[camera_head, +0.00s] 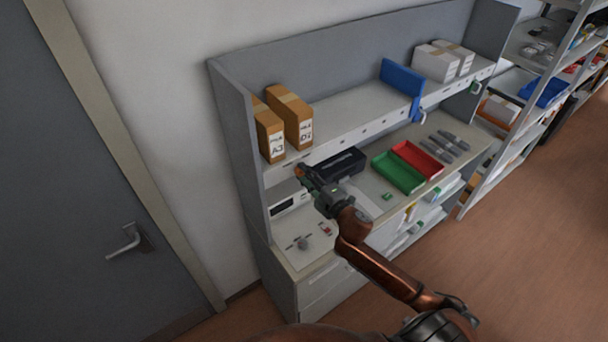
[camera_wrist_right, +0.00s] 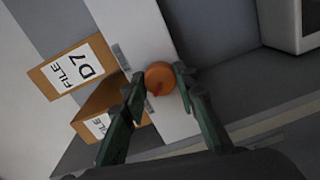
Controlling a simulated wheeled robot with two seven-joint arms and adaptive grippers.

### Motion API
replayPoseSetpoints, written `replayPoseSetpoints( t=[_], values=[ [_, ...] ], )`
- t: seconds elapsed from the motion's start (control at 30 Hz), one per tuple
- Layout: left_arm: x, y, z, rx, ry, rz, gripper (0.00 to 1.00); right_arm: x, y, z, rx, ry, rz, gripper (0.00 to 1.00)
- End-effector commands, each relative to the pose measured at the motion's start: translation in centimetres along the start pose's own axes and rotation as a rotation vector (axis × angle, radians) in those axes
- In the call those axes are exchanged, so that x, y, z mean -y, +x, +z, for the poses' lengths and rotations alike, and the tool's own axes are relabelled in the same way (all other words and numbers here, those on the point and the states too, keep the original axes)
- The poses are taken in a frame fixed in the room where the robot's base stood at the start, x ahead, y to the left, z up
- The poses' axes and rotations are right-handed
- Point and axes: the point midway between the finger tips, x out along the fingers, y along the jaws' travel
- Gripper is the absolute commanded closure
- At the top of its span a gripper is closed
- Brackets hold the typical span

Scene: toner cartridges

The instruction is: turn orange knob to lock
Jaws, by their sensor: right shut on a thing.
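The orange knob (camera_wrist_right: 159,77) is round with a darker red mark on its face. In the right wrist view it sits against a pale grey panel, between the two green fingers of my right gripper (camera_wrist_right: 158,80). The fingers are shut on its sides. In the head view my right gripper (camera_head: 303,174) is at the front edge of the upper shelf, below the brown file boxes, and largely hides the knob. My left gripper is not in view.
Brown file boxes (camera_head: 290,117) stand on the upper shelf (camera_head: 350,118) close to my right gripper. Below are a black case (camera_head: 338,164), a green tray (camera_head: 398,173) and a red tray (camera_head: 417,159) on the worktop. A grey door (camera_head: 80,190) is at left.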

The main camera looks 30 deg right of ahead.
Motion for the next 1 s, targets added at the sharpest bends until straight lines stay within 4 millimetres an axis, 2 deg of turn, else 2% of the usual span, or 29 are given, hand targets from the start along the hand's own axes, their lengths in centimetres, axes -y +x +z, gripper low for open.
replayPoseSetpoints(
  t=[0.23, 0.27, 0.5, 0.8, 1.0],
  values=[
    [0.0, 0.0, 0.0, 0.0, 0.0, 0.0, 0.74, 0.1, 0.0, 0.0, 0.001, 0.0, -0.002, 0.97],
    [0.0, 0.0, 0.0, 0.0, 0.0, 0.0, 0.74, 0.1, 0.0, 0.0, 0.001, 0.0, -0.002, 0.72],
    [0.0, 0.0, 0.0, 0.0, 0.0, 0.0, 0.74, 0.1, 0.0, 0.0, 0.0, 0.001, -0.001, 0.55],
    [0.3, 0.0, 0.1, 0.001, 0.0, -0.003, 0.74, 0.1, -0.2, 0.0, 0.0, 0.001, -0.001, 0.55],
    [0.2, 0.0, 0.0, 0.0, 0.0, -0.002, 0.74, 0.2, -2.5, 0.0, 0.0, 0.002, -0.003, 0.55]
  ],
)
